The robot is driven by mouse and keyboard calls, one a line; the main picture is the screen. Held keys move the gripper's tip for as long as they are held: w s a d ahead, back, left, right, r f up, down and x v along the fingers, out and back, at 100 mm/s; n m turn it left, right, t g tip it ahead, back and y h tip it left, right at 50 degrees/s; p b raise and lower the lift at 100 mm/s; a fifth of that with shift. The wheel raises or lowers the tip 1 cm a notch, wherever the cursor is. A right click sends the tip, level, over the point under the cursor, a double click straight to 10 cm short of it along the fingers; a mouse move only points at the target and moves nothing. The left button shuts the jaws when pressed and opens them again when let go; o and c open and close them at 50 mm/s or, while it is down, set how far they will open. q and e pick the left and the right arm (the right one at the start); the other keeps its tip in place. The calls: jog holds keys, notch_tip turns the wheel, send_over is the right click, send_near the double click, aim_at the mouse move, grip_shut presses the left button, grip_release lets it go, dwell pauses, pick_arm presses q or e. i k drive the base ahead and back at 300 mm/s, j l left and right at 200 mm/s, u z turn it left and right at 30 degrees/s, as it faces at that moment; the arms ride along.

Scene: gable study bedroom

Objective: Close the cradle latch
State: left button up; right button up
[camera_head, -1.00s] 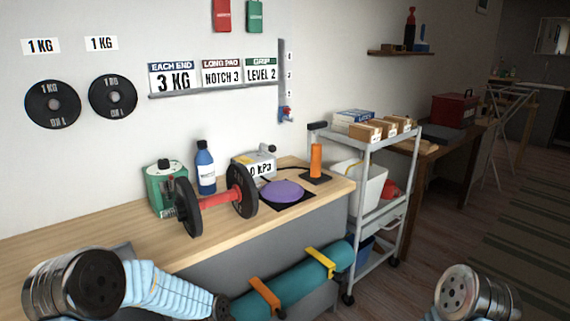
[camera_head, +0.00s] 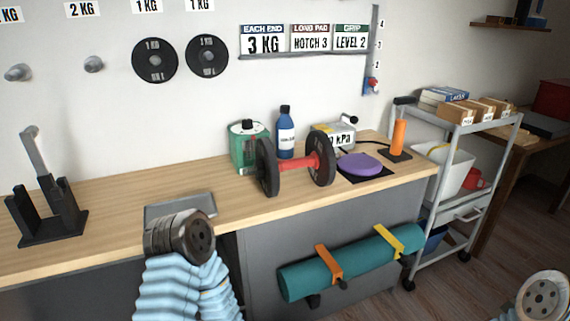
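A black cradle (camera_head: 48,222) stands on the left part of the wooden bench, with two upright posts on a flat base. A grey bar (camera_head: 33,150) rises steeply from it, tilted and standing clear above the posts; it looks like the latch, swung up. No dumbbell lies in the cradle. A dumbbell with a red handle (camera_head: 296,166) and black plates stands farther right on the bench. My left arm shows at the bottom centre and my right arm at the lower right corner, but no gripper fingers are visible on either.
A grey tray (camera_head: 180,206) lies between cradle and dumbbell. A green box (camera_head: 247,150), blue bottle (camera_head: 285,135), gauge box (camera_head: 333,135), purple disc (camera_head: 360,164) and orange-handled tool (camera_head: 398,138) crowd the right end. The bench (camera_head: 120,198) is clear beside the cradle.

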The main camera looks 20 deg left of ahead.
aim_at(27, 137)
jog(key=u, duration=2.05)
